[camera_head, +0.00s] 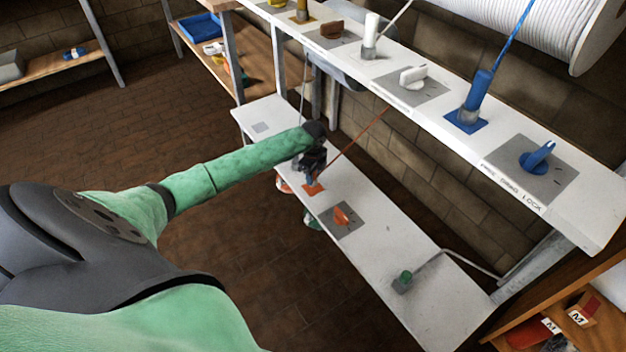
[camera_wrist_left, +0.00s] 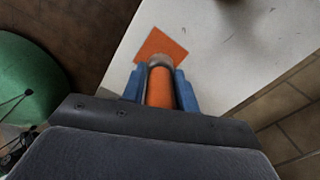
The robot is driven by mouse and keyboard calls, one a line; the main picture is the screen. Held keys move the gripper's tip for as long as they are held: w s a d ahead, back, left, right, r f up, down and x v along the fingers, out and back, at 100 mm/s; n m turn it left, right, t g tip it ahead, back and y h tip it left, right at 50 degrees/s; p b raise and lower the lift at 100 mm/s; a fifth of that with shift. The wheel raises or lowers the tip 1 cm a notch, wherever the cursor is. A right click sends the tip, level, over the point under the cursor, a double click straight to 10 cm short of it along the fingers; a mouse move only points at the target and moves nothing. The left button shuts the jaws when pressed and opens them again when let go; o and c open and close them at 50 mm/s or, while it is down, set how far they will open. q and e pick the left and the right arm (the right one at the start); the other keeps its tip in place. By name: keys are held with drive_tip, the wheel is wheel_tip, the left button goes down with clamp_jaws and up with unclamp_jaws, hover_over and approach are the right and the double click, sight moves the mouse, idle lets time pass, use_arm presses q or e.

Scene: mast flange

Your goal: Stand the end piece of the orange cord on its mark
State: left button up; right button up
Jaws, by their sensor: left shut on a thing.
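My left gripper (camera_head: 312,172) is over the lower white shelf. In the left wrist view my left gripper (camera_wrist_left: 160,85) has its blue fingers closed on the orange end piece (camera_wrist_left: 160,88), whose grey tip points toward the orange square mark (camera_wrist_left: 158,46). The mark (camera_head: 313,189) also shows in the head view, just below the gripper. The orange cord (camera_head: 358,140) runs up and to the right from the gripper. Whether the tip touches the mark I cannot tell. My right gripper is not in view.
An orange knob on a grey plate (camera_head: 341,217) and a green knob (camera_head: 404,281) stand farther along the lower shelf (camera_head: 375,250). Above it, the upper shelf (camera_head: 585,205) holds a blue end piece (camera_head: 476,95), a white one (camera_head: 370,38) and several knobs. A white spool (camera_head: 520,25) is behind.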

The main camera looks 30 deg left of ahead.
use_arm(q)
drive_tip(key=shift+f, duration=1.1)
drive_tip(key=o, duration=1.1)
drive_tip(key=shift+f, duration=0.15)
wheel_tip(320, 180, up, 12)
drive_tip(key=shift+r+p, duration=0.2)
drive_tip(key=shift+p, duration=0.15)
